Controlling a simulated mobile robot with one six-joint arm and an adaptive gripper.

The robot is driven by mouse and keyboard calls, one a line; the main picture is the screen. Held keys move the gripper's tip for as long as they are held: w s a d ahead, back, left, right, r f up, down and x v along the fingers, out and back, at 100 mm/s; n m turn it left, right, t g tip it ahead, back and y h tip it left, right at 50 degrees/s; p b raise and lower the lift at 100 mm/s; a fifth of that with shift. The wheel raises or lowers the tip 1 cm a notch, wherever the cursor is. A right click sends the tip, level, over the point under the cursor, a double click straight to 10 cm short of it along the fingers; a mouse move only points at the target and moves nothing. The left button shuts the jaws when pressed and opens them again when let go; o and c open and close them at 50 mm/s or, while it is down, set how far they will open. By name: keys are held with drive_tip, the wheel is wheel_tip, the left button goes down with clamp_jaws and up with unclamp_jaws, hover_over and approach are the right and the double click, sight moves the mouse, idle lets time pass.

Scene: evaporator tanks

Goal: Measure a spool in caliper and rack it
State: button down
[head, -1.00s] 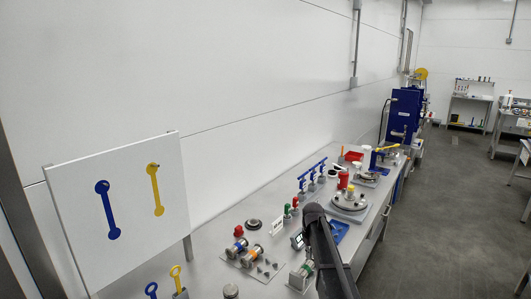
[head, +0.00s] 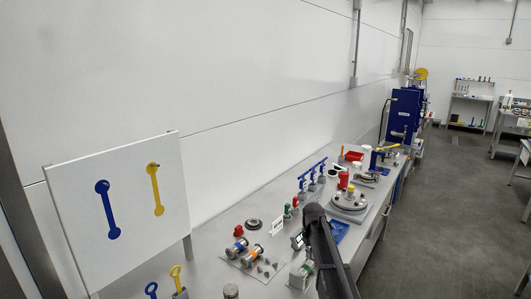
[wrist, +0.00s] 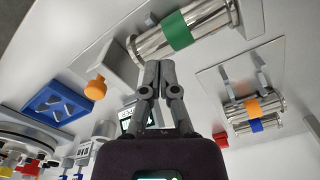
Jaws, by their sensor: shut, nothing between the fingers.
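A metal spool with a green band (wrist: 178,32) lies across the top of the wrist view, against a grey block of what appears to be the caliper (wrist: 115,62). In the head view the green-banded spool (head: 308,267) is partly hidden by my arm. My gripper (wrist: 159,66) is shut and empty, its fingertips just below the spool in the picture; I cannot tell whether they touch it. A rack plate (wrist: 211,78) holds an orange-banded spool (wrist: 252,106) and a blue-banded spool (wrist: 262,125), with an empty pair of grey supports beside them.
A dark display (head: 297,241) stands behind the spool. A blue tray (wrist: 58,105) and an orange knob (wrist: 96,88) are left of my gripper in the wrist view. A round metal fixture (head: 349,202) stands farther along the bench. A tool board (head: 125,210) stands at the left.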

sight(311, 260)
drive_tip(key=shift+f+b, duration=1.3)
drive_tip(key=shift+f, duration=0.05)
drive_tip(key=shift+w+d, duration=0.5)
drive_tip(key=shift+w, duration=0.2)
idle(1.4)
drive_tip(key=shift+r, duration=0.1)
drive_tip(key=shift+r+p, duration=2.95)
drive_tip(key=shift+p, duration=0.1)
drive_tip(key=s+m, duration=0.4)
drive_tip(key=s, duration=2.6)
drive_tip(key=shift+s+a+m, duration=0.2)
drive_tip(key=shift+a+m, duration=0.15)
drive_tip(key=shift+m, duration=0.05)
